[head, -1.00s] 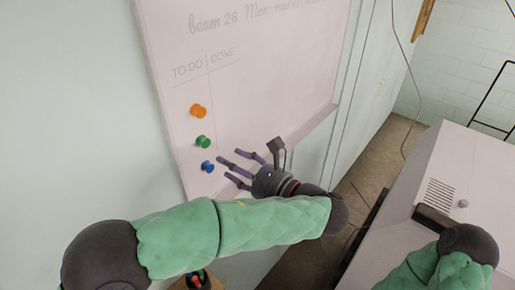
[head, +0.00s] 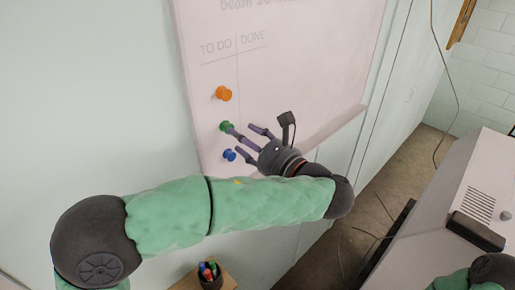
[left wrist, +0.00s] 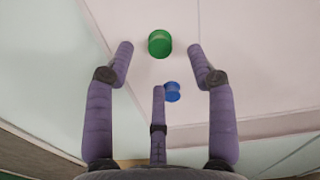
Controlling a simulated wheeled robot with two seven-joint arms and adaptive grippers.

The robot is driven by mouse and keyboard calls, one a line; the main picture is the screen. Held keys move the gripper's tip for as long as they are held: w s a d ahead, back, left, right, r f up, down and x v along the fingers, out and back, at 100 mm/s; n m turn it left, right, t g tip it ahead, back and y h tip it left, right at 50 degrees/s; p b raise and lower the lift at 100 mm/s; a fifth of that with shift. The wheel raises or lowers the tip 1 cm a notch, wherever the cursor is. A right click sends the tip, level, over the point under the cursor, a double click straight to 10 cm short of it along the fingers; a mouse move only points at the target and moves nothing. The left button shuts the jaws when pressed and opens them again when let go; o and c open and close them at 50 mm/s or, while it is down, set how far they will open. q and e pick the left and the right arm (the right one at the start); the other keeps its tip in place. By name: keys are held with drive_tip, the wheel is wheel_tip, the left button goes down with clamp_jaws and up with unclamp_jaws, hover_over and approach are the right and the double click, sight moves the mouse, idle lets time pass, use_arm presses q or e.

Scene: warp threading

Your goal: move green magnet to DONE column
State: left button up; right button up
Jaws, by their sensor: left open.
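The green magnet (head: 226,126) is on the whiteboard (head: 290,75) in the TO DO column, between the orange and blue magnets. In the left wrist view the green magnet (left wrist: 160,43) lies ahead, between the tips of the two outer fingers. The DONE column is right of the drawn vertical line. My right gripper is not in view.
An orange magnet (head: 222,93) is above the green one. A blue magnet (head: 229,155) is below, close to my lower finger; it shows in the left wrist view (left wrist: 172,91). A pen cup (head: 210,276) stands below the board. The DONE column looks clear beside the orange magnet.

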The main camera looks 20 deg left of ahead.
sight(254, 111)
use_arm(q)
drive_tip(key=shift+x, duration=2.3)
clamp_jaws()
drive_tip(key=shift+w+d+r+p, duration=0.1)
drive_tip(key=shift+w+d+p, duration=0.15)
drive_tip(key=shift+p, duration=0.2)
drive_tip(key=shift+w+d+p, duration=0.55)
drive_tip(key=shift+w+p, duration=0.2)
drive_tip(key=shift+w, duration=0.7)
drive_tip(key=shift+w+d+p, duration=0.55)
drive_tip(key=shift+w+p, duration=0.2)
drive_tip(key=shift+w, duration=0.65)
drive_tip(key=shift+w+d+p, duration=0.6)
drive_tip(key=shift+w+p, duration=0.15)
drive_tip(key=shift+w, duration=0.7)
drive_tip(key=shift+w, duration=0.1)
